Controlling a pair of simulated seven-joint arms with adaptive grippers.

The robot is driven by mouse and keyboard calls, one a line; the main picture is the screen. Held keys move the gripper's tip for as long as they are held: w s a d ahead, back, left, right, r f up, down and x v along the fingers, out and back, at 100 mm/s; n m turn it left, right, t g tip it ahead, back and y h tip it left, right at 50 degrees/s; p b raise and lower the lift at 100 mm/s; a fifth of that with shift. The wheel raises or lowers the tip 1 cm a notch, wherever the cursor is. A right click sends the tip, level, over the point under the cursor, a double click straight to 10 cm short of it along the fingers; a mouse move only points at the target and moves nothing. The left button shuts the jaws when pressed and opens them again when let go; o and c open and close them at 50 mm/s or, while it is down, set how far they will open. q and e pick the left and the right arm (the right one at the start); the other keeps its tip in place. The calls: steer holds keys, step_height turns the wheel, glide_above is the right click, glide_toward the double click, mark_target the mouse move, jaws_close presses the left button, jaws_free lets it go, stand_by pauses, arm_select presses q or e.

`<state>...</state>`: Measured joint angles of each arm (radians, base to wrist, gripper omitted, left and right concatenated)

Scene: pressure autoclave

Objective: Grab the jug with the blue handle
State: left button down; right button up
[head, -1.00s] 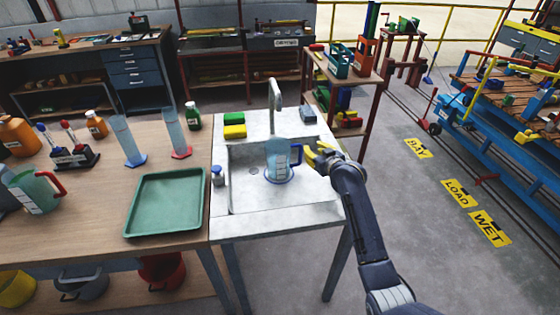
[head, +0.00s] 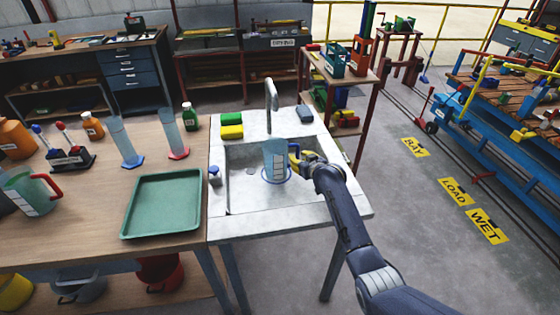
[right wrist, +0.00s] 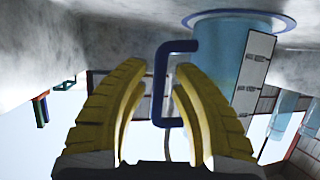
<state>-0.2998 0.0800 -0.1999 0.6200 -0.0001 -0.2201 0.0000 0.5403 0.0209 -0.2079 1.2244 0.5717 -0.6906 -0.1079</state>
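The jug with the blue handle (head: 275,157) is a clear, bluish jug standing upright in the sink basin, below the tap. Its blue handle (head: 294,154) is on the right side, facing my right gripper (head: 300,160). In the right wrist view the jug (right wrist: 232,50) and its blue handle (right wrist: 160,85) show close up. My right gripper's yellow fingers (right wrist: 160,72) are apart, one on each side of the handle, with visible gaps. I cannot tell whether either finger touches it. My left gripper is not in view.
A second jug with a red handle (head: 32,192) stands on the wooden bench at left. A green tray (head: 130,230) lies beside the sink (head: 225,222). The tap (head: 270,100) rises behind the jug. Green and yellow sponges (head: 231,131) lie on the back rim.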

steer(key=shift+x, duration=0.9)
steer(key=shift+o, duration=0.3)
jaws_close()
steer(key=shift+r, duration=0.15)
